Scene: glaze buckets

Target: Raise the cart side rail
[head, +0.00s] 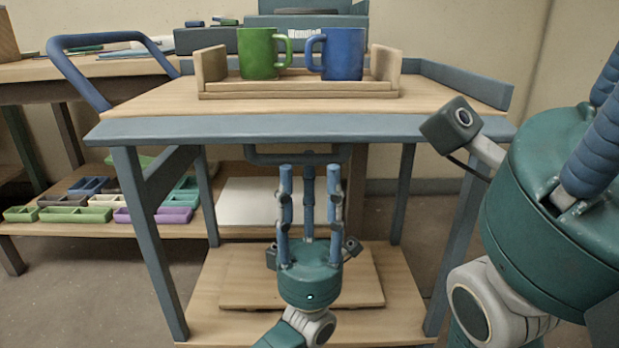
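The cart (300,128) has a wooden top with a blue-grey front edge. A blue-grey U-shaped bar, which looks like the lowered side rail (262,158), hangs just below that edge. My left gripper (309,170) is in front of the cart, fingers pointing up and spread apart, empty. Its fingertips overlap the bar in the picture; I cannot tell whether they touch it. My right gripper (592,150) is large and close at the right edge. Its fingers are cut off by the frame, so its opening is unclear.
A wooden tray (300,95) with a green mug (258,53) and a blue mug (343,54) stands on the cart top. A blue handle (78,75) rises at the left. A lower shelf (215,300) holds a board. Small colored bins (75,214) sit on a shelf at left.

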